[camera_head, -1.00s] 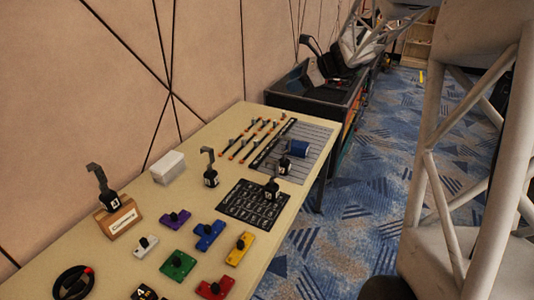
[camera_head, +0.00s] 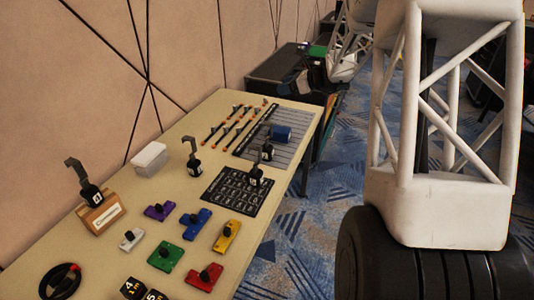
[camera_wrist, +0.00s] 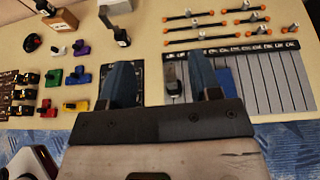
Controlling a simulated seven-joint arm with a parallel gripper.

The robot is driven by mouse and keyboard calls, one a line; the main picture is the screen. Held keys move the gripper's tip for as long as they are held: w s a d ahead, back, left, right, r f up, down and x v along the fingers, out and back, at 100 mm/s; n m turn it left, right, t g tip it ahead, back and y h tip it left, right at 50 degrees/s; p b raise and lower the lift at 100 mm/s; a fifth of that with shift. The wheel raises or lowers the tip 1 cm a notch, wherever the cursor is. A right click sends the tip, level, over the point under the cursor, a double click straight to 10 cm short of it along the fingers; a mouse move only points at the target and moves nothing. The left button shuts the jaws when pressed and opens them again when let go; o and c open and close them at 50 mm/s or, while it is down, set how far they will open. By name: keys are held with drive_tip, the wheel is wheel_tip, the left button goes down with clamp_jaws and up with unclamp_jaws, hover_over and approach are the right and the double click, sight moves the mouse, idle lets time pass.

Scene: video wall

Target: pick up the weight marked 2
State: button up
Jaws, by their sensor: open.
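Several black hooked weights with small white labels stand on the table. The digits are too small to read surely, so I cannot tell which is marked 2. In the wrist view my gripper (camera_wrist: 164,78) is open and empty, its two blue-grey fingers reaching over the table. A weight (camera_wrist: 174,72) shows between the fingers. Another weight (camera_wrist: 121,36) stands beyond the left finger.
The black mat (camera_head: 226,197) and a grey ruled sheet (camera_head: 298,122) lie on the table (camera_head: 135,203). Orange-ended rods (camera_head: 215,133), a white box (camera_head: 150,158) and coloured knobbed blocks (camera_head: 166,256) lie around.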

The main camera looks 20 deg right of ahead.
approach(267, 147)
drive_tip(key=shift+w+a+r, duration=0.25)
drive_tip(key=shift+w+a, duration=0.05)
drive_tip(key=shift+w, duration=0.3)
drive_tip(key=shift+w+a+r, duration=0.2)
drive_tip(key=shift+w+a, duration=0.05)
drive_tip(key=shift+w, duration=0.4)
drive_tip(key=shift+x, duration=1.25)
drive_tip(key=shift+a, duration=0.1)
drive_tip(key=shift+x, duration=2.55)
clamp_jaws()
